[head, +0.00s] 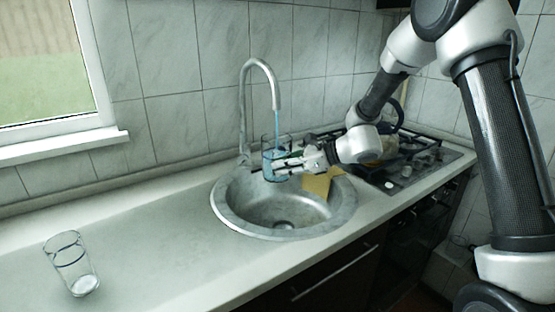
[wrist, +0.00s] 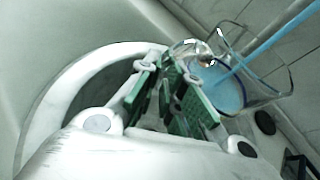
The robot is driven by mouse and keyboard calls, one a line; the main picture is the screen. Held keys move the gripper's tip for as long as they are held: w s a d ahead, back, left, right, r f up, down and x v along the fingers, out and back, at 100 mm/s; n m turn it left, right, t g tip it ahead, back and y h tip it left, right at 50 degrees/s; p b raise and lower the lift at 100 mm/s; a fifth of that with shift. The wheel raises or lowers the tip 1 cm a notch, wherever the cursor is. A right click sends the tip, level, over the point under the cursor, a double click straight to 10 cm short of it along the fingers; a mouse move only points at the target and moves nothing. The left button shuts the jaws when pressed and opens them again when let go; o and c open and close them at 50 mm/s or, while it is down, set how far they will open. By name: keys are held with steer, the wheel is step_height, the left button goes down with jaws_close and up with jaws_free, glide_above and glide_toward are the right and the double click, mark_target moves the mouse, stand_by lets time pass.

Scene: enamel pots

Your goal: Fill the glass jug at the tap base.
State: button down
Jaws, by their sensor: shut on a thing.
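The clear glass jug (head: 268,164) is held over the sink under the tap's spout (head: 275,95). A thin blue stream (head: 276,122) runs from the spout into it. Blue water stands in the jug, clearest in the wrist view, where the jug (wrist: 270,90) looks tilted at the upper right. My gripper (head: 289,163) reaches in from the right and is shut on the jug. In the wrist view its green-padded fingers (wrist: 185,92) meet the jug's near side; the exact grip point is partly hidden.
The round metal sink (head: 225,205) lies below, with a yellow-brown cloth or sponge (head: 318,184) on its right rim. A gas hob (head: 410,160) is to the right. An empty-looking glass (head: 72,265) stands at the left front. The counter between it and the sink is clear.

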steer(key=shift+r, duration=0.1)
stand_by(0.3)
steer(key=s, duration=0.9)
steer(key=shift+s, duration=0.3)
stand_by(1.1)
